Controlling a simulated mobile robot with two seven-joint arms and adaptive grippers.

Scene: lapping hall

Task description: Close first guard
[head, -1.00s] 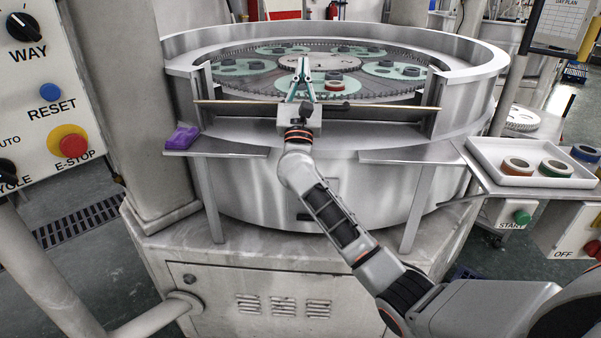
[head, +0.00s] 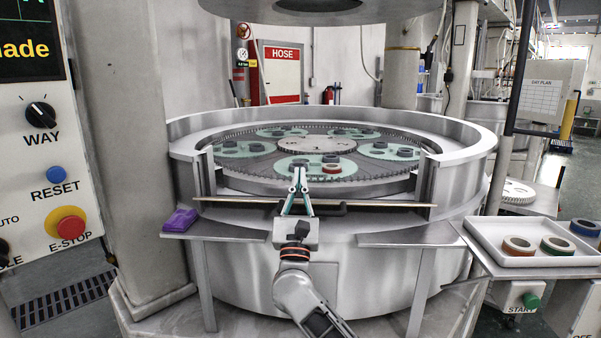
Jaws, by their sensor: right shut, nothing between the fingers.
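The first guard seems to be the thin, tan-edged panel (head: 240,201) across the front opening of the round steel lapping machine. I see it nearly edge-on, low in the gap between the two rim ends. A dark handle (head: 331,209) is at its middle. My right gripper (head: 300,170) comes from the front, over the guard's middle, just left of the handle. Its teal fingers are together at the tips and hold nothing. I cannot tell whether they touch the guard. My left gripper is out of view.
Inside the machine, green carriers with dark rings lie on the toothed plate (head: 318,146). A purple block (head: 179,220) sits on the left ledge. A white tray (head: 482,238) with rings stands at the right. A control panel (head: 75,130) rises at the left.

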